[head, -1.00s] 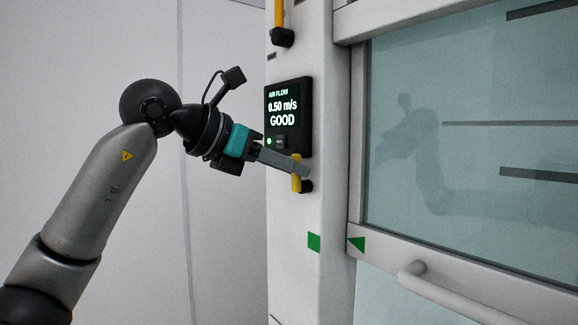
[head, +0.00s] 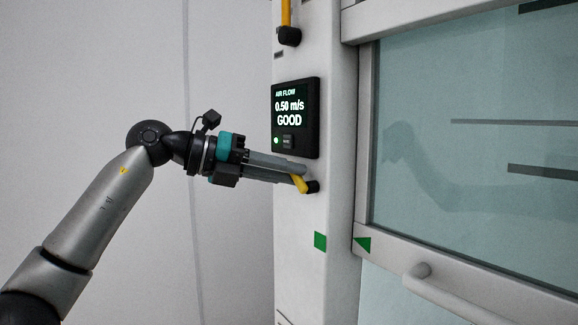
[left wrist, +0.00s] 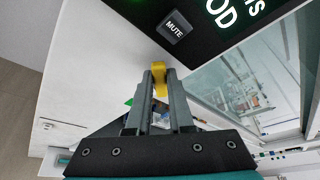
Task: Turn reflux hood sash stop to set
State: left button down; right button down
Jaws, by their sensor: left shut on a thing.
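The sash stop is a short yellow lever (head: 299,184) on a black pivot (head: 312,187), on the white post below the air flow display. It leans up and to the left from the pivot. My left gripper (head: 300,175) reaches in from the left and is shut on the yellow lever. In the left wrist view the lever (left wrist: 160,79) shows between the fingertips, and the fingers hide part of it. My right gripper is not in view.
The air flow display (head: 295,118) reads 0.50 m/s GOOD, just above my fingers. Another yellow lever (head: 286,14) is higher on the post. The glass sash (head: 460,150) with its handle (head: 418,272) is to the right.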

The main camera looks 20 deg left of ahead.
pick_arm(q)
jog(key=n, duration=0.1)
jog(key=f+n+h, duration=0.1)
jog(key=n+h, duration=0.1)
jog(key=shift+w+a+f+n+p, duration=0.15)
jog(key=shift+w+a+n+p, duration=0.1)
jog(key=shift+a+n+p, duration=0.1)
jog(key=shift+f+n+h, duration=0.25)
jog(key=shift+n+h, duration=0.05)
jog(key=shift+n, duration=0.4)
jog(key=shift+f+n+h, duration=0.25)
jog(key=shift+n+h, duration=0.05)
jog(key=shift+n, duration=0.35)
jog(key=shift+n+t+p, duration=0.3)
jog(key=c, duration=0.8)
grip_release()
jog(key=shift+f, duration=0.1)
jog(key=b+v, duration=0.5)
jog(key=v, duration=1)
jog(key=shift+a, duration=0.2)
jog(key=shift+w+f, duration=0.1)
